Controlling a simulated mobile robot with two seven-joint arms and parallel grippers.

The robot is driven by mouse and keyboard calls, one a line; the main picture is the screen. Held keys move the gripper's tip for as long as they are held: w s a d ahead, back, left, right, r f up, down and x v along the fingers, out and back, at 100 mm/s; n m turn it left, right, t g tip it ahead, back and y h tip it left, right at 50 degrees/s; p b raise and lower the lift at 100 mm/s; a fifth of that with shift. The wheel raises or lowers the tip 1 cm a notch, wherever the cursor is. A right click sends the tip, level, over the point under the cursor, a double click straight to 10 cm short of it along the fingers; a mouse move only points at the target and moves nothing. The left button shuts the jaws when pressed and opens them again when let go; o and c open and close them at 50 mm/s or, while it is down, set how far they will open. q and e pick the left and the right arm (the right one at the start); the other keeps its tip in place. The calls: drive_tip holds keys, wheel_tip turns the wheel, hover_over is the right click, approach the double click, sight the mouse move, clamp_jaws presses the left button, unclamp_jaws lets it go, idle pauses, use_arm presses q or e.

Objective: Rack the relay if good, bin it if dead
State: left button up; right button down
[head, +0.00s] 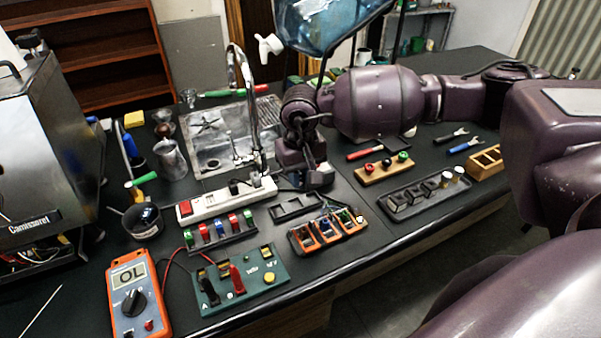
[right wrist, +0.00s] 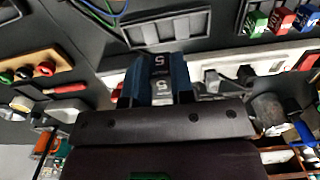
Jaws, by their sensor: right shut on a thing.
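My right gripper (head: 316,180) is above the black worktop between the white power strip and the wooden block. In the right wrist view its blue fingers (right wrist: 160,72) are shut on a small grey block marked "5" (right wrist: 160,58), which looks like the relay. In the head view the block is mostly hidden by the gripper. A green test board (head: 262,299) with a black and a red lever stands at the front. The orange multimeter (head: 134,300) beside it reads "OL". An empty-looking black tray (head: 297,207) lies just below the gripper. My left gripper is not in view.
A rack of coloured parts (head: 221,242) and a crate of orange-rimmed modules (head: 328,232) stand near the front. A white power strip (head: 215,207) lies behind. A black tray with dark blocks (head: 424,194) is at right, a black bowl (head: 142,221) at left.

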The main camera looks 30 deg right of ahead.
sight(298, 210)
drive_tip(key=shift+w+a+f, duration=0.1)
drive_tip(key=shift+a, duration=0.2)
drive_tip(key=shift+d+f, duration=0.1)
drive_tip(key=shift+f, duration=0.35)
drive_tip(key=shift+f+b, duration=1.1)
drive_tip(key=shift+f, duration=1.5)
drive_tip(key=shift+r, duration=0.2)
drive_tip(key=shift+f, duration=0.1)
drive_tip(key=shift+f+b, duration=0.1)
drive_tip(key=shift+b, duration=0.35)
